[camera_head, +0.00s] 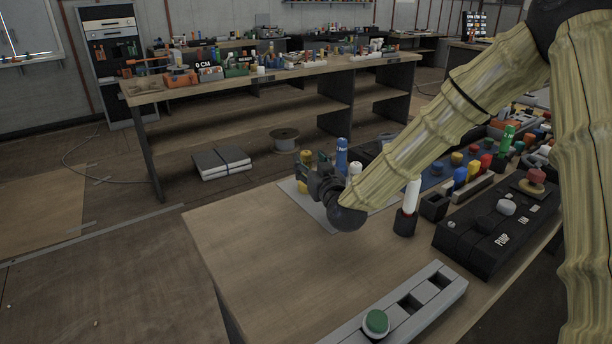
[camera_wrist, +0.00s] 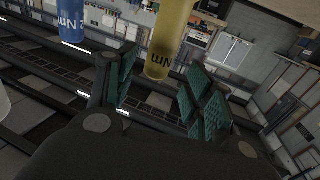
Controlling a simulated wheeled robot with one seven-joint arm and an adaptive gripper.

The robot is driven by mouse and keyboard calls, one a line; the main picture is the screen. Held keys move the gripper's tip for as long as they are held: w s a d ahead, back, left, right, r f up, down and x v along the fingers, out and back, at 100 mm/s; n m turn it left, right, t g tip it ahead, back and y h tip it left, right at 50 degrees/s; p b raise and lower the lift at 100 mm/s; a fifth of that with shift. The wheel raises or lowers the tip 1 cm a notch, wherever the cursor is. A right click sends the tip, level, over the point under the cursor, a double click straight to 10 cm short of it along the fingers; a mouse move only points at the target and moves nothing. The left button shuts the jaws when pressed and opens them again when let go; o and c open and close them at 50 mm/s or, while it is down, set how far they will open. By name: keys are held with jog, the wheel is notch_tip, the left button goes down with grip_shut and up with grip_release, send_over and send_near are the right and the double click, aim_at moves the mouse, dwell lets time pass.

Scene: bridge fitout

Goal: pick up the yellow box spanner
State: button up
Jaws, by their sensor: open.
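The yellow box spanner (camera_head: 306,157) stands upright near the far edge of the workbench in the head view, partly hidden behind my gripper (camera_head: 308,174). In the wrist view the yellow box spanner (camera_wrist: 168,42) is a yellow cylinder with dark "Nm" lettering. It lies ahead, between the lines of the two green-padded fingers of my gripper (camera_wrist: 158,84). The fingers are open and apart, with nothing held. Whether a finger touches the spanner, I cannot tell.
A similar blue cylinder (camera_head: 341,156) stands just right of my gripper; it also shows in the wrist view (camera_wrist: 71,22). A white marker-like item in a dark holder (camera_head: 405,222) and a black pump panel (camera_head: 490,236) are farther right. The bench's left front is clear.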

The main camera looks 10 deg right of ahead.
aim_at(308, 160)
jog(key=shift+w+a+f, duration=0.1)
jog(key=shift+w+f, duration=0.05)
jog(key=shift+w, duration=2)
grip_shut()
